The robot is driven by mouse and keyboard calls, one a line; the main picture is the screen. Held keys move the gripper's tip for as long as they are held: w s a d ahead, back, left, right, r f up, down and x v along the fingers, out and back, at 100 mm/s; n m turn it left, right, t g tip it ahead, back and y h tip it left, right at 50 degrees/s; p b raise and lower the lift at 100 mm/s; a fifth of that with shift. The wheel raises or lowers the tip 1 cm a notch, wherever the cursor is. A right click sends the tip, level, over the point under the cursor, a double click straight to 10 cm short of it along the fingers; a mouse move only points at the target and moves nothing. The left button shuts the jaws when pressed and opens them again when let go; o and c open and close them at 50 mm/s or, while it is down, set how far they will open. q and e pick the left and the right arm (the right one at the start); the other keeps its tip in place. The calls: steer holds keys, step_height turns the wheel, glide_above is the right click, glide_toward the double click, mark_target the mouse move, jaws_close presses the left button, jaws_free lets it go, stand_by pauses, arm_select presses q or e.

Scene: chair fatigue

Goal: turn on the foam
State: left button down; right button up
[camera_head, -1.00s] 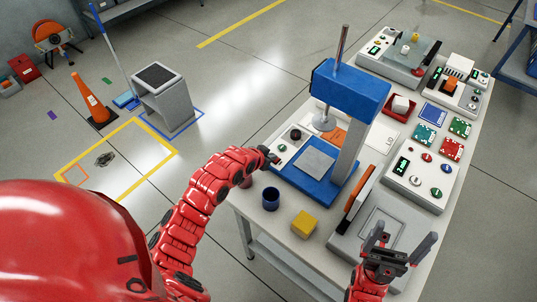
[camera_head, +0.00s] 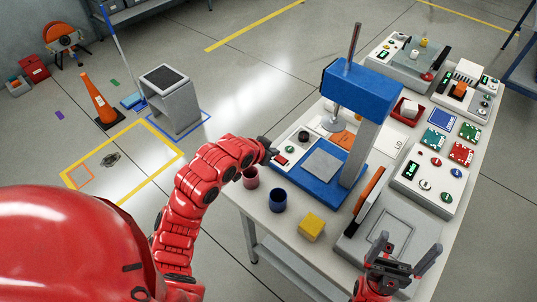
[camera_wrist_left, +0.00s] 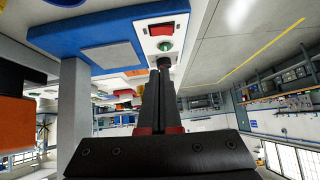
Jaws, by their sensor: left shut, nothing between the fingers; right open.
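The blue press machine (camera_head: 357,90) stands on the table with a blue base, a grey pad (camera_head: 322,163) and a metal rod. Its white control panel (camera_head: 296,150) is at the base's left side, with a red switch (camera_head: 281,160) and a black knob (camera_head: 303,136). The left wrist view shows the red switch (camera_wrist_left: 162,29) and a green button (camera_wrist_left: 165,45) on the panel. My left gripper (camera_head: 272,149) is shut and empty at the panel's left edge; its tips (camera_wrist_left: 163,63) appear just below the green button in the wrist view. Contact cannot be told. My right gripper (camera_head: 406,250) is open and empty over the table's front right.
A pink cup (camera_head: 250,178), a dark blue cup (camera_head: 276,200) and a yellow block (camera_head: 311,227) stand near the table's front left edge. A grey device with an upright orange-and-white panel (camera_head: 369,196) is right of the block. Other test devices fill the right side.

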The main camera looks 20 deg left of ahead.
arm_select(q)
steer(key=v, duration=0.3)
steer(key=shift+s+r+b, duration=0.1)
steer(key=shift+s+b, duration=0.1)
steer(key=shift+b, duration=0.1)
steer(key=shift+s, duration=0.15)
